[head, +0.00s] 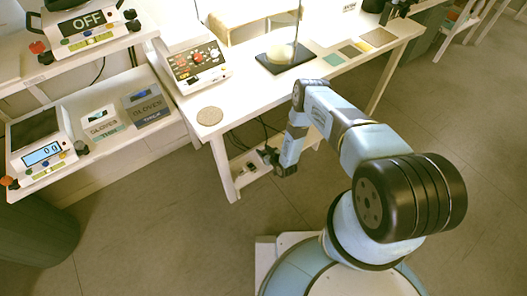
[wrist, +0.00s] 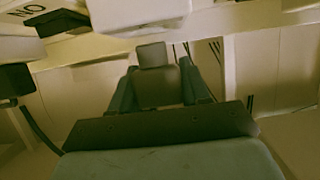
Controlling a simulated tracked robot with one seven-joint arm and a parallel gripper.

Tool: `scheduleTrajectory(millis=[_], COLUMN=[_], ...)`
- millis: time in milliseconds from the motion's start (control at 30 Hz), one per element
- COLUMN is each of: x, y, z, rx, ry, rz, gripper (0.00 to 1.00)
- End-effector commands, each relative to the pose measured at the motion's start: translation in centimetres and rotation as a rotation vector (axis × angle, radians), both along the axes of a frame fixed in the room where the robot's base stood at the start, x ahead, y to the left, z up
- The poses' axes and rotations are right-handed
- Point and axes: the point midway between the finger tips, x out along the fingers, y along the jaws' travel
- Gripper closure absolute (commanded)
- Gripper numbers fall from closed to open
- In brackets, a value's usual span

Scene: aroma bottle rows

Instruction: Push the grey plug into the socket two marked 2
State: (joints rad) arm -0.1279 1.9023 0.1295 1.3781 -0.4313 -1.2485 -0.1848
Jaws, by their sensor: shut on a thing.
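My gripper (wrist: 160,88) is shut on the grey plug (wrist: 152,58), a dark grey block between its two fingers in the wrist view. In the head view my gripper (head: 268,157) is below the table's front edge, beside the low white board with sockets (head: 240,172). The plug is too small to make out there. In the wrist view a pale board lies across the top, with a white block (wrist: 138,12) ahead of the plug. I see a gap between plug and block. The socket marking 2 is not readable in either view.
Cables hang behind my gripper. The table (head: 245,100) and its leg (head: 222,165) stand close by. Open floor lies below.

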Motion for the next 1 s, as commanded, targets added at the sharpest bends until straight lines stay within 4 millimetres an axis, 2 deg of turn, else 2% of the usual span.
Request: scheduleTrajectory(millis=[1000], x=[0.0], y=[0.0], z=[-1.8], rx=[0.001], ry=[-0.001], rz=[0.0], gripper=[0.88])
